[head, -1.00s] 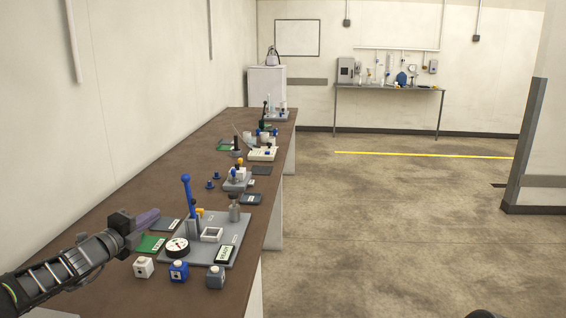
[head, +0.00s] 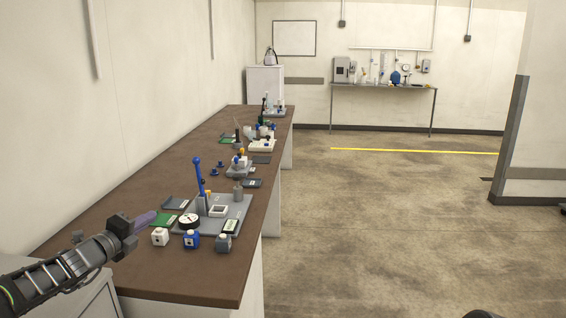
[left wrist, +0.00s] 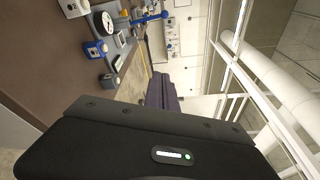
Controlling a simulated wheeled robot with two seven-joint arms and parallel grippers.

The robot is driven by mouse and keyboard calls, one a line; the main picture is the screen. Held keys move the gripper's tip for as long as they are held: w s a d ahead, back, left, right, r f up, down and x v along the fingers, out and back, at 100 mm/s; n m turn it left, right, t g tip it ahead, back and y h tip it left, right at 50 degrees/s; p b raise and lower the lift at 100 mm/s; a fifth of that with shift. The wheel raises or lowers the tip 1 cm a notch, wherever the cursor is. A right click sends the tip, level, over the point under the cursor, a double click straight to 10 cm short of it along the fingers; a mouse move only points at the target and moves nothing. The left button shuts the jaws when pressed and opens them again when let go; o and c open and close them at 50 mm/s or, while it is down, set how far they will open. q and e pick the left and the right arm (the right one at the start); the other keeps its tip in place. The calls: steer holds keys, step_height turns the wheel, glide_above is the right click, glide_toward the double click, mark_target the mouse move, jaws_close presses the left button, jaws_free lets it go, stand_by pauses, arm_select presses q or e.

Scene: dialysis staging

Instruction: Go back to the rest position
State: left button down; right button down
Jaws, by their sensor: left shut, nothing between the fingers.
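My left gripper (head: 146,221) reaches in from the left in the head view, near the front left part of the brown bench (head: 150,281). Its purple-grey fingers are shut with nothing between them, and they also show in the left wrist view (left wrist: 162,90). In the head view the fingertips appear just left of the green card (head: 163,219) and the white block (head: 160,237). I cannot tell the exact height, but the gripper seems to be clear of the bench items. My right gripper is not in view; only a dark piece shows at the bottom edge.
A grey board (head: 238,212) with a blue lever (head: 198,176) and a round gauge (head: 189,221) stands on the bench. A blue block (head: 192,240) and a grey block (head: 223,243) sit in front. More equipment lines the bench behind. The floor (head: 380,230) to the right is clear.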

arm_select(q)
steer(key=s+d+f+m+g+y, duration=0.1)
steer(key=s+d+f+m+g, duration=0.2)
steer(key=s+f+m, duration=0.65)
steer(key=s+d+f+m+g+y, duration=0.1)
steer(key=s+d+f+m+g, duration=0.2)
steer(key=f+m, duration=0.75)
steer(key=s+d+f+m+g+y, duration=0.1)
steer(key=s+d+f+m+g, duration=0.3)
steer(key=f, duration=1.1)
steer(key=s+d+f+m+g, duration=0.2)
steer(key=s+d+f+m, duration=0.2)
steer(key=s, duration=0.6)
steer(key=s+d+f+m+g+h+p, duration=0.1)
steer(key=s+d+f+m, duration=0.3)
steer(key=s+d+m, duration=0.4)
steer(key=s+d+f+m+g, duration=0.2)
steer(key=s+d+m, duration=0.4)
steer(key=s, duration=0.7)
steer(key=f+m, duration=0.1)
steer(key=m, duration=0.1)
steer(key=shift+s+d+f+m+g+h, duration=0.3)
steer(key=shift+s+d+f+h, duration=0.05)
steer(key=shift+s+f+h, duration=0.05)
